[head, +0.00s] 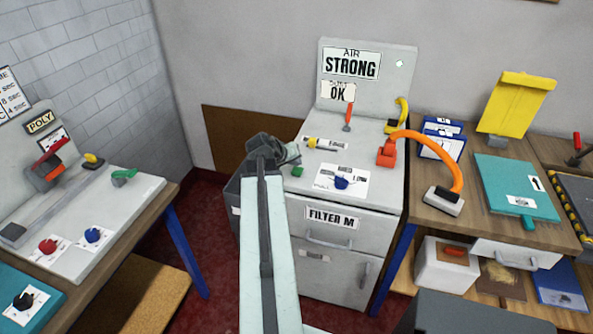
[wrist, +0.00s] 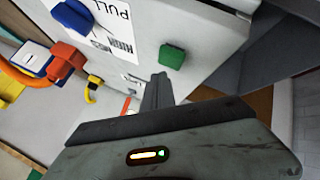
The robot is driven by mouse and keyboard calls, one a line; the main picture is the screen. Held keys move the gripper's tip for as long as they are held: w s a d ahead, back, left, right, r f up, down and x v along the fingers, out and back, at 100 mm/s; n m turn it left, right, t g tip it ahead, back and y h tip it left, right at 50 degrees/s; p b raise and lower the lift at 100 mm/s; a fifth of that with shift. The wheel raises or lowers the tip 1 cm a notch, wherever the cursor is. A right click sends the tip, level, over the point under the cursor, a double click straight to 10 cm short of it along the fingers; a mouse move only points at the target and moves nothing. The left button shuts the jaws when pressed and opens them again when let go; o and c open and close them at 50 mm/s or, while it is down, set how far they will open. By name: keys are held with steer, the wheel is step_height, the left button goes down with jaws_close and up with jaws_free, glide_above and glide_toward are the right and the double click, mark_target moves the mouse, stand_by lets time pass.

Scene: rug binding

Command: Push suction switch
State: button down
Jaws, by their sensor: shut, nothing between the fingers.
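The grey suction cabinet (head: 375,218) stands in the middle of the head view, with signs reading AIR STRONG and OK on its back panel. A small green block-shaped switch (head: 297,171) sits at the left front of its top. The same green switch shows in the wrist view (wrist: 171,56), just beyond and right of my fingertips. My gripper (head: 294,155) is shut and empty at the cabinet's left edge, close to the green switch. In the wrist view the closed fingers (wrist: 158,84) appear apart from it. No label naming the suction switch is readable.
The cabinet top also holds a blue knob (head: 341,183), a red lever (head: 348,118), and an orange block (head: 386,152) with a curved hose (head: 440,145). A bench (head: 95,215) stands left and a wooden table (head: 485,228) right. Red floor shows between bench and cabinet.

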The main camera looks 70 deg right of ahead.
mark_target(296, 171)
steer(key=shift+f, duration=0.1)
steer(key=shift+f+b, duration=0.35)
steer(key=shift+b, duration=0.1)
steer(key=shift+f+b, duration=0.55)
stand_by(0.6)
steer(key=shift+r, duration=0.1)
steer(key=shift+r+p, duration=0.9)
steer(key=shift+p, duration=0.1)
step_height(296, 171, up, 6)
steer(key=p, duration=0.6)
